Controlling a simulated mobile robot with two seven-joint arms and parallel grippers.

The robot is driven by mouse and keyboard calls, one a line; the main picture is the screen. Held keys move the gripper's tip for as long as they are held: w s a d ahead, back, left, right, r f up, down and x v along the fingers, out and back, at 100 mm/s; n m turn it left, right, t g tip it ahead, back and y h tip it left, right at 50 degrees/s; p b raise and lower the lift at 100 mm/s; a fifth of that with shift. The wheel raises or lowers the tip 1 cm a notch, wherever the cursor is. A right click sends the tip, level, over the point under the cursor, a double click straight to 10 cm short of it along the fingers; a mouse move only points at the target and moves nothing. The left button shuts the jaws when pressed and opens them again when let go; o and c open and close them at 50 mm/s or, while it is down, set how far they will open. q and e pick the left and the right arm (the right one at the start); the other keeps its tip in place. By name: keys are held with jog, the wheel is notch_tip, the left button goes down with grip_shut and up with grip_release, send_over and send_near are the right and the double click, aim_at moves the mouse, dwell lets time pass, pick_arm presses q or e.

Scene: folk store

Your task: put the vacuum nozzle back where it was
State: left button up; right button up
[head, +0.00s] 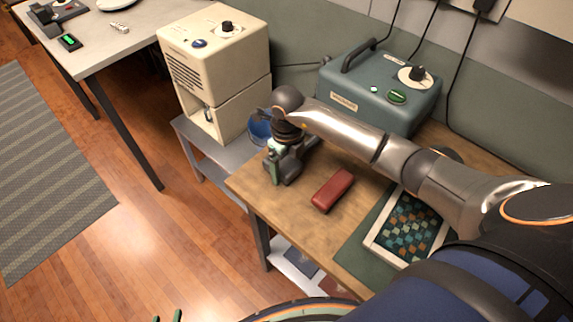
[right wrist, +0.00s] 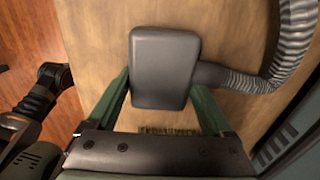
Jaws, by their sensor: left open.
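The vacuum nozzle (right wrist: 165,68) is a dark grey rounded block with a strip of bristles along its near edge. A grey ribbed hose (right wrist: 285,55) joins it from the right. My right gripper (right wrist: 163,92) has one green finger against each side of the nozzle and appears shut on it; the fingertips are partly hidden by it. In the head view my right gripper (head: 284,166) points down above the left end of the wooden table (head: 262,186). The nozzle is mostly hidden there. My left gripper (head: 167,317) is open and empty at the bottom edge, over the floor.
A red block (head: 333,190) lies right of my right gripper. A framed patterned panel (head: 407,226) lies further right. A teal machine (head: 368,88) stands behind my right arm. A cream machine (head: 213,70) stands on a grey stand (head: 205,151) to the left. Open floor lies left.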

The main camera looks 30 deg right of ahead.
aim_at(286, 164)
jog(key=shift+o, duration=0.9)
notch_tip(286, 164, up, 11)
jog(key=shift+r, duration=0.7)
